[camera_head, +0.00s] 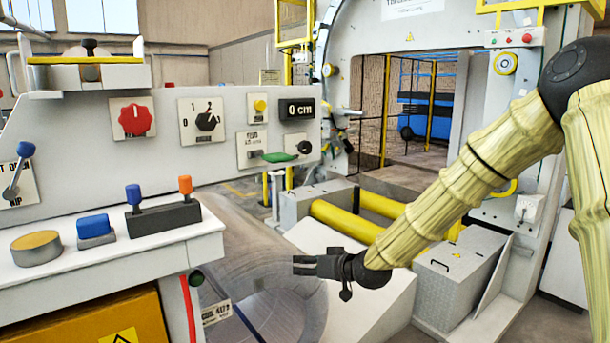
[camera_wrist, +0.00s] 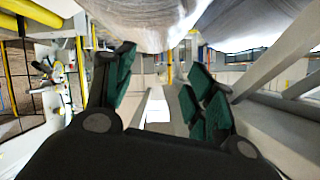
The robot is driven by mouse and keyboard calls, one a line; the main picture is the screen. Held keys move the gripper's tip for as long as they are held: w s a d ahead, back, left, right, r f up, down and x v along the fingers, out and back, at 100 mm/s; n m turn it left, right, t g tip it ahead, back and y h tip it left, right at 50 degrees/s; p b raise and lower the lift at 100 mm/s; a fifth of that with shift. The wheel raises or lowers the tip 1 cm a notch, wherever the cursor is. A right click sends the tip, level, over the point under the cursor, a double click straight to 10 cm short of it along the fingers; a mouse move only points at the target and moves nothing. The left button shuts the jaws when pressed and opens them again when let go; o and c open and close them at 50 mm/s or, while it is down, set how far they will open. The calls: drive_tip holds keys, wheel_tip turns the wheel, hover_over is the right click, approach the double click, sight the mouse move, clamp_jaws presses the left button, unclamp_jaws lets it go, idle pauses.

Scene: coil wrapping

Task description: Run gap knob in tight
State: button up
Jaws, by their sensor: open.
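A small black knob (camera_head: 304,147) sits below the black display reading "0 cm" (camera_head: 300,109) at the right end of the grey control panel. I cannot read a label that marks it as the gap knob. A red knob (camera_head: 134,119) and a black pointer knob (camera_head: 206,121) marked 0 and 1 are farther left on the panel. My gripper (camera_head: 302,265) is below and in front of the panel, apart from every knob, pointing left. In the wrist view its green-padded fingers (camera_wrist: 158,88) stand apart with nothing between them.
A green lever (camera_head: 280,157) sticks out beside the small knob. A ledge below the panel holds a blue-and-orange lever box (camera_head: 152,218), a blue button (camera_head: 94,228) and a yellow-topped button (camera_head: 36,247). Yellow rollers (camera_head: 345,221) and a wrapping ring stand behind my gripper.

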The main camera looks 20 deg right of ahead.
drive_tip(key=w+d+r+t+y, duration=0.1)
drive_tip(key=w+d+r, duration=0.1)
drive_tip(key=r, duration=0.7)
drive_tip(key=w+d+r+t, duration=0.1)
drive_tip(key=r+t, duration=0.1)
drive_tip(key=r, duration=0.7)
drive_tip(key=n+t, duration=0.1)
drive_tip(key=n, duration=0.1)
approach(308, 149)
drive_tip(key=w, duration=0.1)
drive_tip(key=shift+m+y, duration=0.3)
drive_tip(key=shift+y, duration=0.1)
drive_tip(key=shift+p+x, duration=2)
drive_tip(key=shift+x, duration=3.15)
drive_tip(key=shift+c, duration=0.3)
